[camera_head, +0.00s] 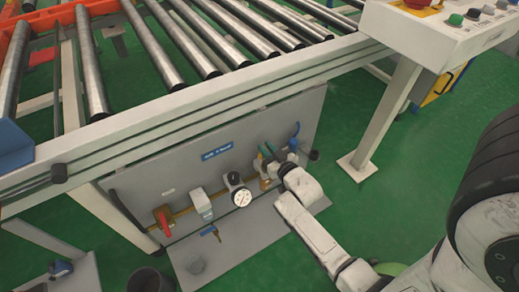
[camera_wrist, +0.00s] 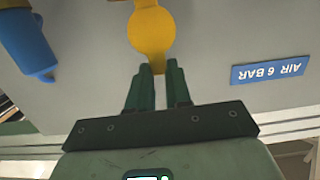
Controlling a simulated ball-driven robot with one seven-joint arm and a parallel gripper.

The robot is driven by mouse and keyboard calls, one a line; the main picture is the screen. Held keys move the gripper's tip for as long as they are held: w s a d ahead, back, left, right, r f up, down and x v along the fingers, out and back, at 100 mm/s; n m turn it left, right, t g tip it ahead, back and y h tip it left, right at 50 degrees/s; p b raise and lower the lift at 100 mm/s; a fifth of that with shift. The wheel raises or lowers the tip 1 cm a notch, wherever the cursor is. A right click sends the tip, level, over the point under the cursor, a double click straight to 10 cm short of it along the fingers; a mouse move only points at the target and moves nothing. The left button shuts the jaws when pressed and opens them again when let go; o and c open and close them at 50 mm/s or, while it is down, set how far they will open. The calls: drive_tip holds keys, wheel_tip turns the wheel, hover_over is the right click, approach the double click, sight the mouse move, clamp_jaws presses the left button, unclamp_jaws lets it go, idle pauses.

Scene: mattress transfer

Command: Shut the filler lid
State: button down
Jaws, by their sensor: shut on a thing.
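The filler lid (camera_wrist: 151,32) is a round yellow disc with a narrow tab, at the top middle of the wrist view. The tab is between the tips of my gripper (camera_wrist: 156,72), whose green fingers are shut on it. In the head view my gripper (camera_head: 268,154) is at the right end of the grey panel, above a small brass fitting (camera_head: 265,183). The lid itself cannot be made out there. I cannot tell how far the lid stands from its opening.
The grey panel (camera_head: 145,185) carries a red-handled valve (camera_head: 163,217), a grey-white unit (camera_head: 201,203) and a white gauge (camera_head: 242,197). A blue part (camera_wrist: 27,45) is close left of my fingers in the wrist view. The roller conveyor's beam (camera_head: 210,105) runs above the panel.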

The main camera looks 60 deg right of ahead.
drive_tip(key=f+t+b, duration=0.1)
drive_tip(key=b, duration=0.2)
drive_tip(key=s+a+t+h+b, duration=0.1)
drive_tip(key=b, duration=0.2)
drive_tip(key=s+f+t+h+b, duration=0.1)
drive_tip(key=t+b, duration=0.1)
drive_tip(key=b, duration=0.2)
drive_tip(key=shift+s+a+f, duration=0.2)
drive_tip(key=shift+a+f, duration=0.05)
drive_tip(key=shift+f, duration=0.05)
drive_tip(key=shift+s+a+f+t+h+b, duration=0.25)
drive_tip(key=shift+t+h+b, duration=0.35)
drive_tip(key=shift+b, duration=0.55)
drive_tip(key=shift+s+a+f+t+b, duration=0.15)
drive_tip(key=shift+s+t+b, duration=0.15)
drive_tip(key=shift+b, duration=0.2)
drive_tip(key=shift+s+a+f+b, duration=0.15)
drive_tip(key=shift+s+f+b, duration=0.1)
drive_tip(key=shift+f+b, duration=0.3)
drive_tip(key=shift+s+a+f+b, duration=0.1)
drive_tip(key=shift+s+f+b, duration=0.15)
drive_tip(key=shift+f, duration=0.5)
drive_tip(key=shift+s+a+f+b, duration=0.15)
drive_tip(key=shift+s+f+b, duration=0.05)
drive_tip(key=shift+f+b, duration=0.4)
drive_tip(key=shift+f, duration=0.1)
